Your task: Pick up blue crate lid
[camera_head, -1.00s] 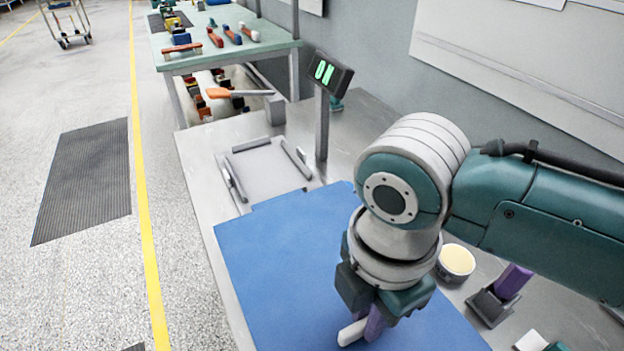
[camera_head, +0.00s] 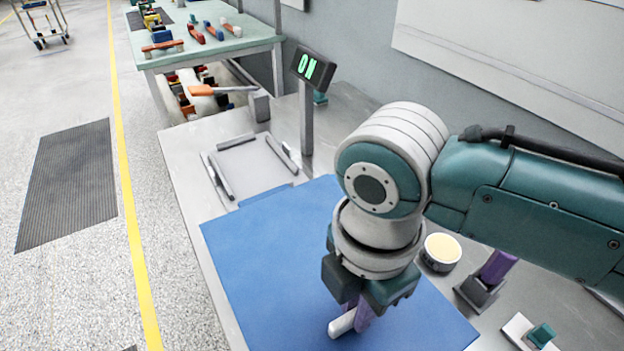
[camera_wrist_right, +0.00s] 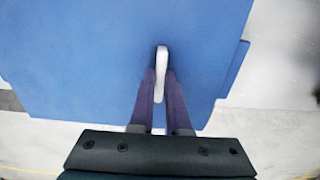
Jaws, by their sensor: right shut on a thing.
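The blue crate lid (camera_head: 265,255) is a large flat blue panel with a small tab at its far edge and a white handle (camera_head: 341,324). It lies over the near part of the grey bench; I cannot tell whether it touches what is under it. My right gripper (camera_head: 353,316) points down with its purple fingers shut on the handle. In the right wrist view the fingers (camera_wrist_right: 160,76) stand on both sides of the white handle (camera_wrist_right: 161,53), with the blue lid (camera_wrist_right: 80,60) beyond. My left gripper is not in view.
A round cup (camera_head: 441,252) and a purple-topped stand (camera_head: 488,280) are right of the lid. A wall runs behind.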

